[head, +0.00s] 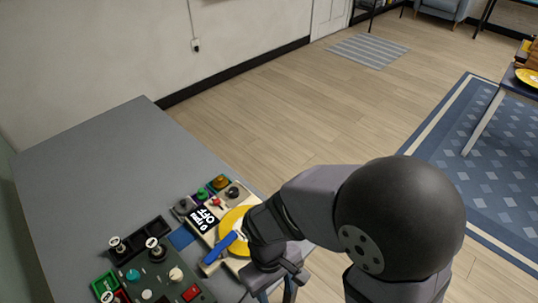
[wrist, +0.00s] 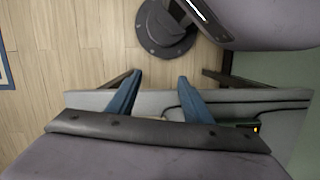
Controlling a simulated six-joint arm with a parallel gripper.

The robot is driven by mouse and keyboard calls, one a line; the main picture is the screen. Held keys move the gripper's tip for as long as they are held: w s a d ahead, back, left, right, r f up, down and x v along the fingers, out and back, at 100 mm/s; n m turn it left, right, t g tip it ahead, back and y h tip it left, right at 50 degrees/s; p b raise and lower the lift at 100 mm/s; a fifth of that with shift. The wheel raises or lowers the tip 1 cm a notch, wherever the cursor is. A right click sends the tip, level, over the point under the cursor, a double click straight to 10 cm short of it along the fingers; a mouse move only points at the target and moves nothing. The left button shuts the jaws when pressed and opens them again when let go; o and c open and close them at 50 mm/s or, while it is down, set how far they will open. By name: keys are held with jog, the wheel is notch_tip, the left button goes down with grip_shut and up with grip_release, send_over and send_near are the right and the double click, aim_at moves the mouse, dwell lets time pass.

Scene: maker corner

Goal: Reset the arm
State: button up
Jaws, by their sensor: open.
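My gripper (wrist: 160,95) is open in the wrist view. Its two blue fingers stand apart with nothing between their tips. In the head view my arm reaches in from the right, and its dark wrist end is over the near edge of the grey table (head: 90,150). The fingertips are hard to make out there.
A dark green control panel (head: 150,280) with knobs and buttons is at the front of the table. The table's far left is clear. Another table (head: 490,115) stands far right on a blue rug (head: 470,170).

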jog(key=w+d+r+m+t, duration=0.1)
jog(key=w+d+r+m, duration=0.1)
jog(key=d, duration=0.4)
jog(key=w+d+r+m+t+y, duration=0.1)
jog(key=w+d+r+m, duration=0.1)
jog(key=d+m, duration=0.3)
jog(key=shift+w+d+r, duration=0.25)
jog(key=shift+d+r, duration=0.35)
jog(key=shift+d, duration=0.4)
dwell(0.8)
